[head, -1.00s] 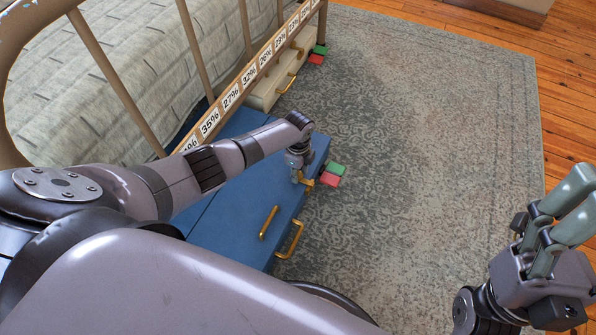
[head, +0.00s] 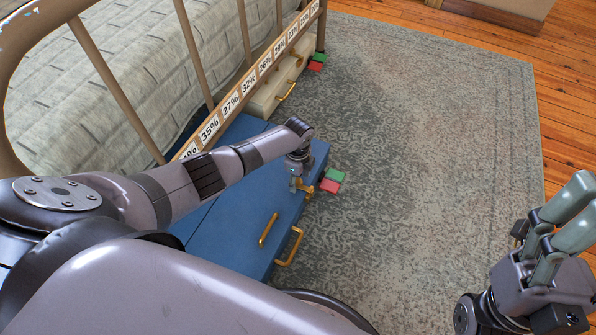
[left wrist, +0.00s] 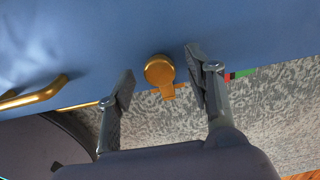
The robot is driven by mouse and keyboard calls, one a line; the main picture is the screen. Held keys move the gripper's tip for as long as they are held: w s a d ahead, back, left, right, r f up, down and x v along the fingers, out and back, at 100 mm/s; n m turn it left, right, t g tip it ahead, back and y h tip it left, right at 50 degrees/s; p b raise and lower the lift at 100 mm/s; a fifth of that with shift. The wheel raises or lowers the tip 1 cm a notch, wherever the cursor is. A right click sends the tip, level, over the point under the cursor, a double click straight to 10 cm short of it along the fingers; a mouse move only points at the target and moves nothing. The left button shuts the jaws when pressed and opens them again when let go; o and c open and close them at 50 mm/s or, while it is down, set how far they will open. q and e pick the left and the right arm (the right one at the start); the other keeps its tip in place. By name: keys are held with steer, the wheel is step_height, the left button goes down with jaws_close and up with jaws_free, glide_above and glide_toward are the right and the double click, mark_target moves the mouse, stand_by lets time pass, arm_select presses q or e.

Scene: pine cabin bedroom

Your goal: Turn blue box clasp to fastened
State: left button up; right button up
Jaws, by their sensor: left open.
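The blue box (head: 240,240) lies low beside the bed, its long side facing the rug. Its gold clasp (left wrist: 160,72) has a round knob and a short tab pointing down in the left wrist view, towards the box's edge. In the head view the clasp (head: 306,188) is partly hidden by my gripper. My left gripper (left wrist: 161,84) is open, one finger on each side of the clasp, with gaps showing on both sides. It also shows in the head view (head: 299,185). My right gripper (head: 562,222) is far right, away from the box; its jaw opening is unclear.
A green marker (head: 335,174) and a red marker (head: 330,186) sit beside the clasp. Gold handles (head: 289,247) stand out from the box. A cream box (head: 275,90) lies behind it.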

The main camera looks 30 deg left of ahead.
mark_target(298, 181)
arm_select(q)
step_height(298, 181, up, 12)
steer(key=shift+f, duration=0.15)
stand_by(0.7)
